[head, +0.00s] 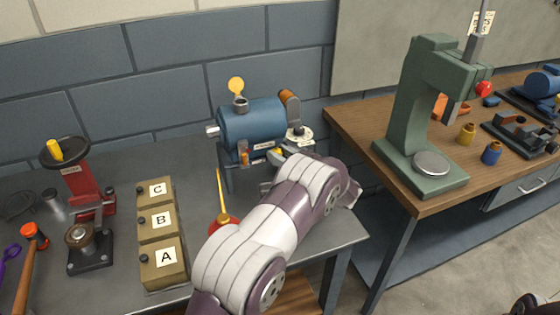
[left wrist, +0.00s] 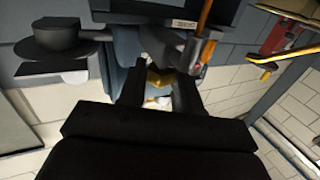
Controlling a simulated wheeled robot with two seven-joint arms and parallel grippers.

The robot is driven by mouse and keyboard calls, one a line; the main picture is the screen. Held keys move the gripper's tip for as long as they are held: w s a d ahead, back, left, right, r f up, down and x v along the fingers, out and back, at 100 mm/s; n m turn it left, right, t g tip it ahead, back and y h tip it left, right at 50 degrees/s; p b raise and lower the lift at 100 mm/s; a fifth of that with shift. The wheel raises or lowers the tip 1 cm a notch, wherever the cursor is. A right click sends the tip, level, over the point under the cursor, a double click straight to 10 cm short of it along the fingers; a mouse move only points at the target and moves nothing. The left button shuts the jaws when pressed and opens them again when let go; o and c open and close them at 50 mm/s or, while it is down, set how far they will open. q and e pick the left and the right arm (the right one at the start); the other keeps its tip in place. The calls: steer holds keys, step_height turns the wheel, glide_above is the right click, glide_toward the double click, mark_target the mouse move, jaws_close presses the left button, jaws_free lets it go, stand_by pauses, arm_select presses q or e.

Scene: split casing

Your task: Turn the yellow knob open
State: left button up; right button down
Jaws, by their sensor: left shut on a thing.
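The yellow knob (left wrist: 160,78) shows in the left wrist view between the two dark fingers of my left gripper (left wrist: 158,86), which is shut on it. In the head view only a small yellow bit of the knob (head: 278,152) shows, low on the front of the blue cylindrical machine (head: 252,125); my left arm and hand hide most of that spot. The machine stands on the grey bench (head: 115,165) near the wall. My right gripper is in neither view.
Boxes marked A (head: 166,257), B and C stand left of my arm, with a red oil can (head: 222,222) between. A red hand-wheel press (head: 82,185) is farther left. A green press (head: 420,120) stands on the wooden bench at right.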

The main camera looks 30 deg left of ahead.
arm_select(q)
steer(key=shift+w+n+g+b, duration=0.15)
steer(key=shift+n+g+b, duration=0.35)
steer(key=shift+n+g, duration=0.5)
steer(key=shift+r+g+y, duration=0.1)
steer(key=shift+g+y, duration=0.2)
steer(key=shift+g, duration=0.2)
steer(key=o, duration=1)
steer(key=shift+o, duration=0.2)
steer(key=shift+d, duration=0.2)
steer(key=s+d+b, duration=0.1)
steer(key=d+b, duration=0.1)
steer(key=d, duration=1)
